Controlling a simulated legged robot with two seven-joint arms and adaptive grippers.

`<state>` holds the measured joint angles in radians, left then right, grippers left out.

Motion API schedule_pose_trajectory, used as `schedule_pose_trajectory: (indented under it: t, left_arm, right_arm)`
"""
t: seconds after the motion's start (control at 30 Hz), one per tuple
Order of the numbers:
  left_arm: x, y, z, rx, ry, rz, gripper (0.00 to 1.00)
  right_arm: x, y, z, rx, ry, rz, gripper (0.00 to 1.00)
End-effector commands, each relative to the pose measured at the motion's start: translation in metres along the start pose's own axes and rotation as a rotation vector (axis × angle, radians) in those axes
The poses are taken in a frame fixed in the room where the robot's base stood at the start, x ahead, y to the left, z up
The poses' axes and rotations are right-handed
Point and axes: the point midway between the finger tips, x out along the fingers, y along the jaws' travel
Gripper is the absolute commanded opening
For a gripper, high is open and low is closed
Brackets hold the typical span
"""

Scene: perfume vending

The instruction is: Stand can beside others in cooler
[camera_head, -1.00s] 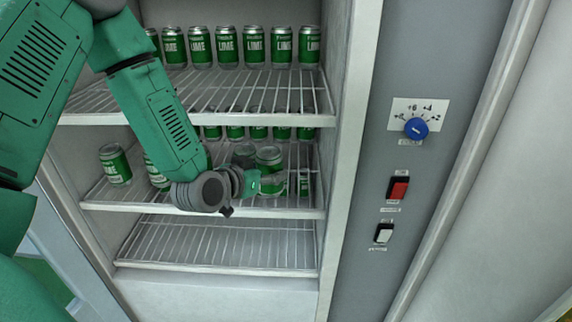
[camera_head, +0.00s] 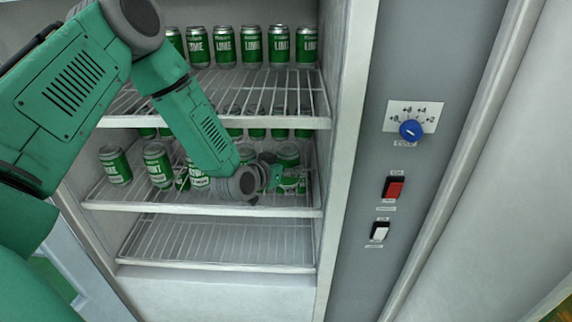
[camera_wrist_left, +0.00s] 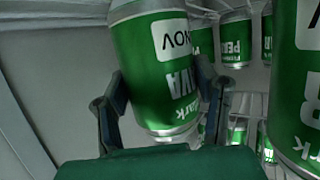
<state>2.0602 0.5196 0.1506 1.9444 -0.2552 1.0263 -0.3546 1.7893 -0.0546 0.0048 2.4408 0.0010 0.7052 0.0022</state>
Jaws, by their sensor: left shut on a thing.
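My left gripper (camera_head: 272,176) reaches into the cooler's middle shelf (camera_head: 200,208), toward its right side. It is shut on a green-and-silver can (camera_head: 288,154). In the left wrist view the held can (camera_wrist_left: 155,70) sits between the two fingers, its lettering upside down. I cannot tell whether its base touches the shelf. Other green cans stand on this shelf, including one at the far left (camera_head: 115,165) and one beside it (camera_head: 157,165). My forearm and wrist hide part of the cans in the middle. My right gripper is not in view.
A row of lime cans (camera_head: 250,46) stands on the upper shelf (camera_head: 220,118). The bottom shelf (camera_head: 215,242) is empty. The cooler's right wall is close beside the held can. A grey panel with a blue knob (camera_head: 411,130) and a red switch (camera_head: 394,188) is at the right.

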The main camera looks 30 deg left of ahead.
Motion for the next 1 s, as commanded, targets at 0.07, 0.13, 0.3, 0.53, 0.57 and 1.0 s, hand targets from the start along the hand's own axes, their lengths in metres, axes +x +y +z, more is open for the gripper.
schedule_pose_trajectory:
  t: [0.07,0.13,0.3,0.53,0.57,1.0]
  left_arm:
    - [0.000,0.000,-0.001,0.000,0.002,0.000,0.06]
    - [0.001,0.000,0.001,0.000,0.002,0.000,0.06]
    - [0.001,-0.002,0.002,-0.001,-0.001,0.000,0.76]
    - [0.000,-0.002,-0.001,-0.002,0.000,0.000,0.76]
    - [-0.002,-0.002,0.000,-0.002,-0.001,0.000,0.76]
    - [-0.085,-0.001,0.000,-0.001,0.000,0.001,0.76]
  right_arm:
    - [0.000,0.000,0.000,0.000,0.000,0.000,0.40]
    - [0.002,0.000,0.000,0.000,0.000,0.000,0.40]
    - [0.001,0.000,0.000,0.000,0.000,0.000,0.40]
    - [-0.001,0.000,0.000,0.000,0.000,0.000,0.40]
    - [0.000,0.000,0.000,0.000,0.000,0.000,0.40]
    - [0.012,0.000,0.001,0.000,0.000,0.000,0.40]
